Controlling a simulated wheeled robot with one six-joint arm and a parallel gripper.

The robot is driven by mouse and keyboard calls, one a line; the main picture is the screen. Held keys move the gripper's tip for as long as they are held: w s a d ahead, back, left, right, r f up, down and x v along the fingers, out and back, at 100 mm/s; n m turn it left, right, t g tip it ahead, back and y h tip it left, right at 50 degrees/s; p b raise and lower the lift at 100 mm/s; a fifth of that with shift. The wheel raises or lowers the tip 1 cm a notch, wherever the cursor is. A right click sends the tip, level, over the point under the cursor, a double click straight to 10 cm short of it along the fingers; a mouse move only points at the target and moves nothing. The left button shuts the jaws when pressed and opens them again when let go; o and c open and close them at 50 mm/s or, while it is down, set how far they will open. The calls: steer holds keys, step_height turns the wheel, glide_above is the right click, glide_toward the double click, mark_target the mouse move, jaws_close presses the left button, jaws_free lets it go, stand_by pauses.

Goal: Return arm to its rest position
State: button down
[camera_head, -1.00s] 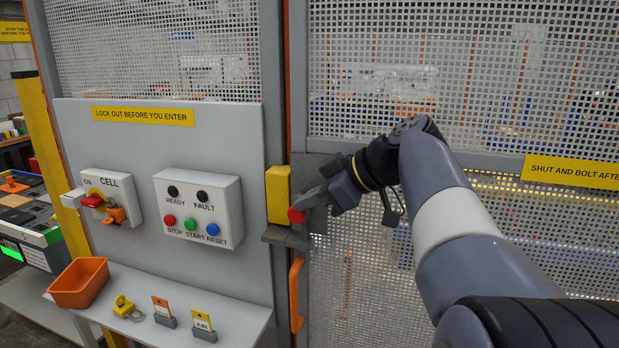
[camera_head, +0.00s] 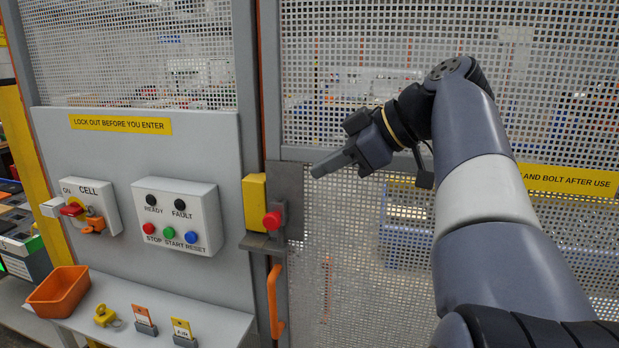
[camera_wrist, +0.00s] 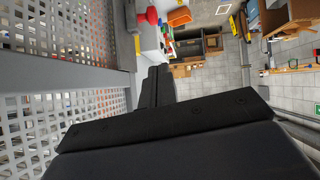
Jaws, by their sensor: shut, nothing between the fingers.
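My gripper (camera_head: 318,170) is shut and empty. In the head view it points left, in front of the mesh gate, above and to the right of the red bolt knob (camera_head: 272,221). It is clear of the knob and of the yellow block (camera_head: 255,203) beside it. My arm comes in from the lower right, bent at the elbow. In the wrist view the shut fingers of my gripper (camera_wrist: 158,70) point away over the floor, and the red knob (camera_wrist: 152,15) shows near the top.
The mesh gate (camera_head: 330,250) fills the right side, with an orange handle (camera_head: 276,300) below the bolt. On the left panel are the CELL switch box (camera_head: 92,208) and the button box (camera_head: 180,215). A shelf below holds an orange bin (camera_head: 58,291), a yellow padlock (camera_head: 104,315) and tags.

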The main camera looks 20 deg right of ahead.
steer(key=shift+s+d+r, duration=0.2)
steer(key=shift+d, duration=0.05)
